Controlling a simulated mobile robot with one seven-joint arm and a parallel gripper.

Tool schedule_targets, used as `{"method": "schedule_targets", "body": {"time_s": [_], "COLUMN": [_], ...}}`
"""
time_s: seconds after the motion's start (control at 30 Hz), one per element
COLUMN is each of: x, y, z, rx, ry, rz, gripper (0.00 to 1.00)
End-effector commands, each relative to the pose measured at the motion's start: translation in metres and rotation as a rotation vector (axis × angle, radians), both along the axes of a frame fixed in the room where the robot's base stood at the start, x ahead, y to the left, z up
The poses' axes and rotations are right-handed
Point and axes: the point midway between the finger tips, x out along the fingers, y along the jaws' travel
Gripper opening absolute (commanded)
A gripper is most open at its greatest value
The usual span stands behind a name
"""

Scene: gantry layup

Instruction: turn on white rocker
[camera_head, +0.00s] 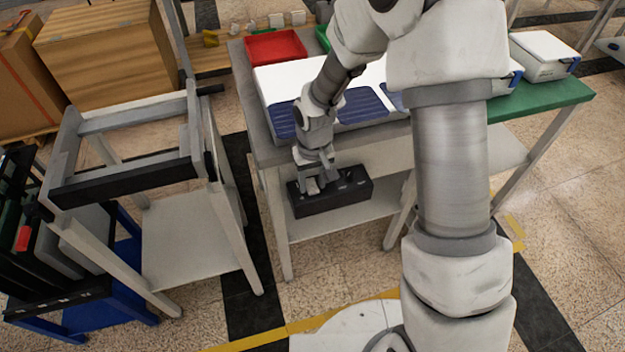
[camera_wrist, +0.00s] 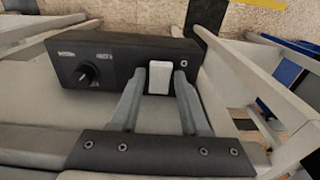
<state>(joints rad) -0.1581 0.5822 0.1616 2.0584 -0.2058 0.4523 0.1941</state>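The white rocker (camera_wrist: 159,78) is on the face of a black control box (camera_wrist: 118,58), and it shows between my fingers in the wrist view. My gripper (camera_wrist: 161,82) is open, with one finger on each side of the rocker. I cannot tell whether the fingertips touch it. In the head view the black box (camera_head: 345,196) hangs at the front of the workbench, below its top, and my gripper (camera_head: 312,187) is at its left part. The rocker is hidden there by my gripper.
A black knob (camera_wrist: 87,73) is left of the rocker on the box. The workbench (camera_head: 262,143) carries a red tray (camera_head: 275,46) and blue-and-white items. A grey cart (camera_head: 185,235) stands left of the bench, with a gap of floor between.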

Motion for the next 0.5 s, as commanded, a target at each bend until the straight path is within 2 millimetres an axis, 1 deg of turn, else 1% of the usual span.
{"method": "schedule_targets", "body": {"time_s": [0.03,0.07,0.1,0.37,0.5], "x": [0.0,0.0,0.0,0.0,0.0], "y": [0.0,0.0,0.0,0.0,0.0], "z": [0.0,0.0,0.0,0.001,0.011], "rx": [0.0,0.0,0.0,0.0,0.001], "ry": [0.0,0.0,0.0,-0.001,-0.003], "rz": [0.0,0.0,0.0,0.0,0.0], "gripper": [0.56,0.62,0.65,0.65,0.65]}}
